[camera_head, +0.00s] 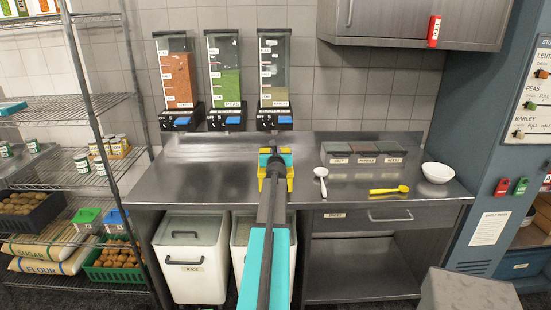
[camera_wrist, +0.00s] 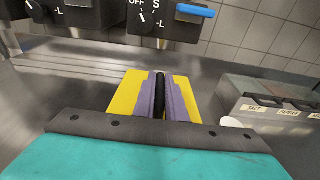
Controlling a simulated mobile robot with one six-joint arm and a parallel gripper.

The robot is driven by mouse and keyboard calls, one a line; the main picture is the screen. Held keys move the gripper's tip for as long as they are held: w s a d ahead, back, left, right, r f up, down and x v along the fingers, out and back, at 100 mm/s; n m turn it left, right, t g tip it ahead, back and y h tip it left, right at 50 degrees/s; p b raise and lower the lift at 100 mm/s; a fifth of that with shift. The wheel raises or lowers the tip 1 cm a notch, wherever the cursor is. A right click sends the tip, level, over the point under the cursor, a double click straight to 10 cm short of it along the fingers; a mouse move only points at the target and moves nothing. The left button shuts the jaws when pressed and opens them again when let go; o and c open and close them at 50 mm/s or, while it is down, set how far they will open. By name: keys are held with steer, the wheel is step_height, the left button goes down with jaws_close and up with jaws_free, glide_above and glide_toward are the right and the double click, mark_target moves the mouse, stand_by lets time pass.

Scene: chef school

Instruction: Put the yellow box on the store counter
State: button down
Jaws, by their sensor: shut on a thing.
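The yellow box (camera_head: 290,178) is in my gripper (camera_head: 273,158), over the middle of the steel store counter (camera_head: 205,165). In the wrist view the yellow box (camera_wrist: 124,94) shows on both sides of the purple fingers of my gripper (camera_wrist: 161,92), which are shut on it. My arm and fingers hide much of the box. I cannot tell whether its underside touches the counter.
Dispensers (camera_head: 225,85) with blue levers hang behind the counter. The counter's left part is clear. A wire shelf (camera_head: 75,107) stands left.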

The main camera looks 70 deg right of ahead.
steer(key=shift+f+b, duration=0.6)
steer(key=shift+f, duration=1.05)
steer(key=c, duration=2.2)
jaws_free()
steer(key=shift+f, duration=0.15)
steer(key=o, duration=0.4)
steer(key=shift+a, duration=0.2)
steer(key=shift+v, duration=5.85)
steer(key=shift+s, duration=0.1)
steer(key=shift+s, duration=0.1)
